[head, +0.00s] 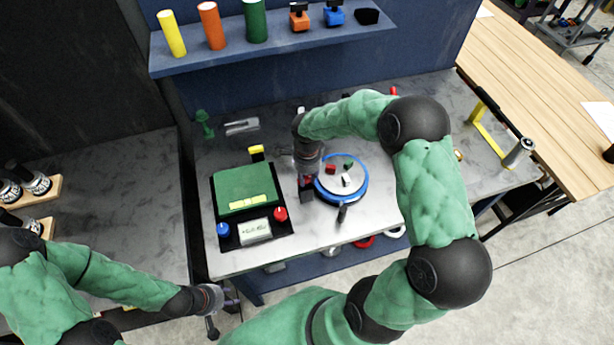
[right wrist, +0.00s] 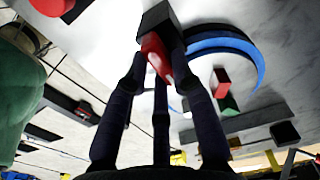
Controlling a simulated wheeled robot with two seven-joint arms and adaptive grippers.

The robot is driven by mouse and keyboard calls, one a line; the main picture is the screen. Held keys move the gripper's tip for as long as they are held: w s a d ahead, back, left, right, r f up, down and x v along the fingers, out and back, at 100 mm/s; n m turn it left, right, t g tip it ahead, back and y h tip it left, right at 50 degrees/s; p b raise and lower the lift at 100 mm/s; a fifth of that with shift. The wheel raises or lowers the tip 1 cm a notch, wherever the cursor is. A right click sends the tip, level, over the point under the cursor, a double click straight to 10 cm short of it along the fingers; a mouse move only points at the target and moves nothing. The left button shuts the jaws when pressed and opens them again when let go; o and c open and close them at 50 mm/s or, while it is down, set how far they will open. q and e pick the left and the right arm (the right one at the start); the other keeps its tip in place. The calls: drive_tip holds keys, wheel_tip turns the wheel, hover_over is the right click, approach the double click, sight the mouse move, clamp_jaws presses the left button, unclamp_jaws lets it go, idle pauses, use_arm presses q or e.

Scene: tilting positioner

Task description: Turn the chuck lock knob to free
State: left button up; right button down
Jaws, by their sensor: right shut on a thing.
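The round chuck (head: 328,188) is a white disc with a blue rim on the worktable; its blue rim (right wrist: 232,48) also shows in the right wrist view. A small red knob (right wrist: 154,52) projects from a dark block (right wrist: 158,20) beside the rim; the block (head: 306,195) is at the chuck's left in the head view. My right gripper (head: 306,180) reaches down there, its fingers closed around the red knob, partly hiding it. My left gripper (head: 225,304) is low at the left, off the table's front edge, fingers apart and empty.
A black panel with a green box (head: 246,187), a blue button (head: 223,229) and a red button (head: 280,214) stands left of the chuck. Small red, green and white pieces lie on the chuck. A dark handle (head: 342,212) projects at its front. A shelf (head: 270,54) runs behind.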

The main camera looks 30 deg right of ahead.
drive_tip(key=n+b, duration=0.1)
drive_tip(key=n, duration=0.3)
drive_tip(key=shift+f+b, duration=0.1)
drive_tip(key=shift+b, duration=0.25)
drive_tip(key=n, duration=0.2)
drive_tip(key=n+b, duration=0.1)
drive_tip(key=n, duration=0.1)
drive_tip(key=shift+w+d+n, duration=0.15)
drive_tip(key=shift+n, duration=0.15)
drive_tip(key=n, duration=0.4)
drive_tip(key=shift+w+n, duration=0.1)
drive_tip(key=shift+n, duration=0.2)
drive_tip(key=n, duration=0.4)
drive_tip(key=shift+w+n, duration=0.15)
drive_tip(key=shift+n, duration=0.15)
drive_tip(key=c, duration=1)
unclamp_jaws()
drive_tip(key=shift+c, duration=0.2)
